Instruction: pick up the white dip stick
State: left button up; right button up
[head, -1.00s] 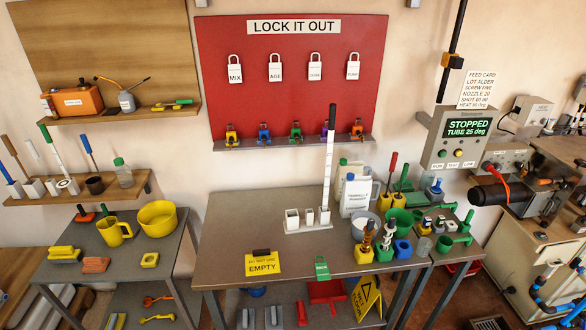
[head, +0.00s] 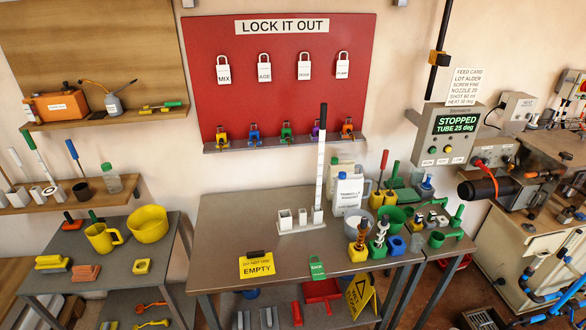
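A tall white stick (head: 320,165) with dark marks along it and a black handle stands upright in the right end of a white rack (head: 301,227). The rack stands on the grey middle table (head: 225,215). The stick's lower end is hidden in the rack. On the left shelf, another white stick with a green handle (head: 30,141) leans in a holder. Neither of my grippers is in the head view.
A white jug (head: 348,193) stands close right of the rack, with yellow, green and blue pots beyond. A yellow EMPTY sign (head: 257,267) and a green tag (head: 317,268) lie at the front edge. The table's left part is clear.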

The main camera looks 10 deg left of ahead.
aim_at(324, 105)
jog(key=u, duration=0.5)
jog(key=i, duration=0.55)
jog(key=u, duration=0.6)
jog(key=i, duration=0.65)
jog(key=z, duration=0.7)
jog(key=i, duration=0.5)
jog(key=z, duration=0.65)
